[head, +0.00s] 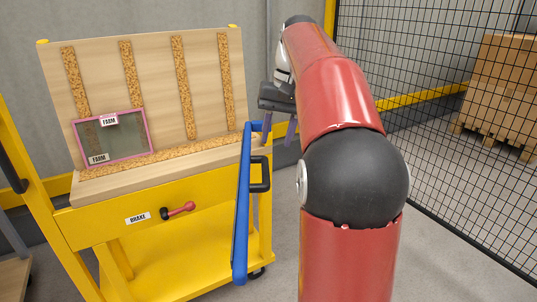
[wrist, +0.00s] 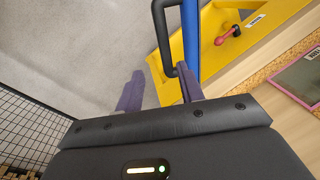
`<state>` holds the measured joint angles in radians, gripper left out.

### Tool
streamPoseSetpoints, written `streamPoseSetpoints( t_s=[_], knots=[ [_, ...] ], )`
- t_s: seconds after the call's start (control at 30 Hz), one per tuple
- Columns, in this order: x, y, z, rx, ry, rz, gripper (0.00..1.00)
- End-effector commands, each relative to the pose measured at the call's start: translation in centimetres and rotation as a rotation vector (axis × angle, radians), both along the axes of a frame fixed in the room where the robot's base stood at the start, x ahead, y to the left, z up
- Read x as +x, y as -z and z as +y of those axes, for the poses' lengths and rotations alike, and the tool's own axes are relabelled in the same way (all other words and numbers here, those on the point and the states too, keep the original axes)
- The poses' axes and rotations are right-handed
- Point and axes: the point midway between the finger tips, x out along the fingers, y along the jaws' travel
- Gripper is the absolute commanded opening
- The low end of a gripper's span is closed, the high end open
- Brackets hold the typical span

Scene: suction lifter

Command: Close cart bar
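The yellow cart (head: 150,213) stands left of my arm, with a wooden back panel with cork strips. Its blue bar (head: 242,205) runs from the cart's right end toward the camera, apart from the cart's front. A black handle (head: 264,174) is fixed to the bar's right side. In the wrist view the blue bar (wrist: 190,38) and handle (wrist: 159,32) lie just ahead of my gripper (wrist: 159,90). The two purple fingers are apart with nothing held. The right finger is close to the handle's end and the bar; I cannot tell whether it touches. The gripper (head: 279,132) is partly hidden in the head view.
A pink-framed glass panel (head: 112,137) leans on the cart's back. A red brake lever (head: 180,211) sticks out of the cart's front. A black mesh fence (head: 440,110) stands at right, with boxes (head: 502,75) on a pallet behind it. Bare floor lies between cart and fence.

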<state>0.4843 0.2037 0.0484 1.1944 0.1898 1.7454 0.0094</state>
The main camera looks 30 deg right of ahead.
Motion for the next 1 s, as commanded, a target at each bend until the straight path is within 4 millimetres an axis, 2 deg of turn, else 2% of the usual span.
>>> streamPoseSetpoints(
  t_s=[0.4,0.6,0.83,1.0],
  knots=[
    [0.4,6.1,1.1,0.0,0.0,0.001,0.38],
    [0.5,7.2,1.4,0.0,0.0,0.0,0.38],
    [0.5,7.2,1.4,0.0,0.0,-0.001,0.38],
    [0.5,7.2,1.3,-0.001,0.0,0.0,0.16]
  ],
)
